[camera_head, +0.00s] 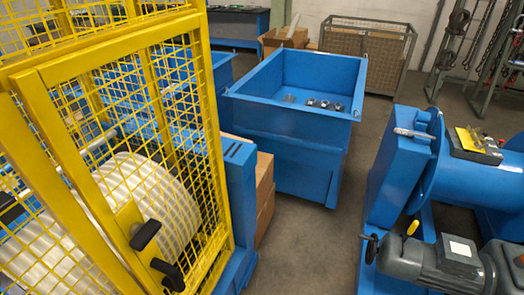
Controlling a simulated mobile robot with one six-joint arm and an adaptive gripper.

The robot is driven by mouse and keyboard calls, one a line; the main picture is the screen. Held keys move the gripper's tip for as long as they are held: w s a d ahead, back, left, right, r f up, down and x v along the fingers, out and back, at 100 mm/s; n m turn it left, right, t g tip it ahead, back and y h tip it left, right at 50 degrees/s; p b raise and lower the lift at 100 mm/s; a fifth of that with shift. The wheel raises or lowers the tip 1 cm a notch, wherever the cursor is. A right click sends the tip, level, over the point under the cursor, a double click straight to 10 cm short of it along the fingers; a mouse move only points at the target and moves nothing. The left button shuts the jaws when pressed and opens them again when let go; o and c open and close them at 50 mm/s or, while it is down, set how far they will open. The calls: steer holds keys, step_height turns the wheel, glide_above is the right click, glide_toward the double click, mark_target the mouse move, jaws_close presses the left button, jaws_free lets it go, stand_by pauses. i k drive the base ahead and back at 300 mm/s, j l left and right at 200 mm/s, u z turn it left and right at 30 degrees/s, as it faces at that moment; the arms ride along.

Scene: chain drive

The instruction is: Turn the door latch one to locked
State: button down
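A yellow mesh guard door (38,118) fills the left side of the view, in front of a large pale wheel (118,190). Low on the door's edge are two black handles: an upper black handle (146,234), tilted up to the right beside a yellow plate (127,214), and a lower black handle (168,273), slanting down to the right. I cannot tell which of them is latch one, nor whether either is locked. My gripper is not in view.
A blue bin (312,135) with a few dark metal parts stands mid-view. Cardboard boxes (264,185) sit beside the guard. A blue machine (398,165) with a grey motor (440,258) is at right. Grey floor (310,245) is clear between guard and machine.

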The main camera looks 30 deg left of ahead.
mark_target(142, 234)
steer(key=u, duration=0.95)
steer(key=k+l+u, duration=0.1)
steer(key=u, duration=1.35)
steer(key=i+j+z, duration=0.2)
steer(key=i+j, duration=0.1)
steer(key=j, duration=0.05)
